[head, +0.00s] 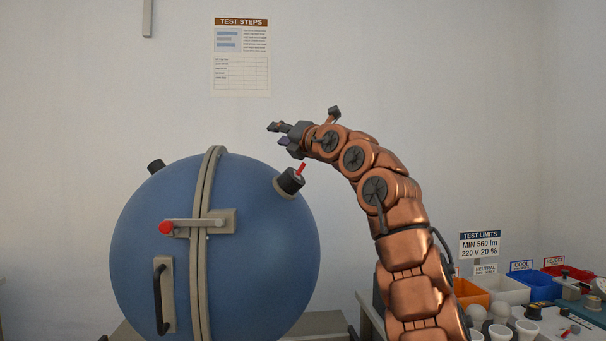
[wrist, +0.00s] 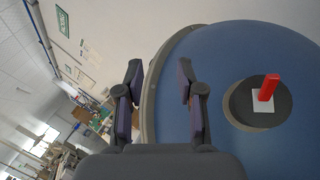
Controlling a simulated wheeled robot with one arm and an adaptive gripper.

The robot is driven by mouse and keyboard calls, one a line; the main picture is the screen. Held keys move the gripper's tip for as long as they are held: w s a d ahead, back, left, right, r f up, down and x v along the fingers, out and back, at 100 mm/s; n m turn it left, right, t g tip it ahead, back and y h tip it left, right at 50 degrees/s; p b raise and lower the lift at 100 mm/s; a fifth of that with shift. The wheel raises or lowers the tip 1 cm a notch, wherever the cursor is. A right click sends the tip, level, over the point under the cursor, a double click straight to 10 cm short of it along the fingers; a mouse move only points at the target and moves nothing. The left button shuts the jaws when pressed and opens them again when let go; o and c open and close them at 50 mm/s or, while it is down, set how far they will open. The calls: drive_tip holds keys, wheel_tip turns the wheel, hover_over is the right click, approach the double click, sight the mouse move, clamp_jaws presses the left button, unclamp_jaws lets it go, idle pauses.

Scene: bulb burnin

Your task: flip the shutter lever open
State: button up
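A large blue sphere (head: 250,250) stands at the left of the head view. A small red lever (head: 301,169) stands up from a dark round port (head: 290,181) at the sphere's upper right; I take it for the shutter lever. In the wrist view the red lever (wrist: 268,88) rises from a pale square on the dark port (wrist: 245,105), to the right of my fingers. My gripper (wrist: 160,78) is open and empty, its two fingers apart. In the head view my gripper (head: 278,132) is above the port, apart from the lever.
A latch arm with a red knob (head: 166,228) crosses the sphere's seam band (head: 205,200), above a dark handle (head: 160,296). Another dark fitting (head: 156,166) is at upper left. Coloured bins (head: 536,284) and white bulbs (head: 477,316) are at right.

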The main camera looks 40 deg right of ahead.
sight(304, 165)
drive_tip(key=s+d+f+g+h+b, duration=0.1)
drive_tip(key=s+d+f+g+h, duration=0.15)
drive_tip(key=s+d+f, duration=0.4)
drive_tip(key=shift+h, duration=0.25)
drive_tip(key=shift+f+p+x, duration=0.15)
drive_tip(key=shift+p+x, duration=0.4)
drive_tip(key=shift+x, duration=0.7)
drive_tip(key=shift+f+p+x, duration=0.2)
drive_tip(key=shift+p+x, duration=0.35)
drive_tip(key=shift+x, duration=0.7)
drive_tip(key=shift+f+p+x, duration=0.15)
drive_tip(key=shift+p+x, duration=0.4)
drive_tip(key=shift+x, duration=0.7)
drive_tip(key=shift+a, duration=0.2)
clamp_jaws()
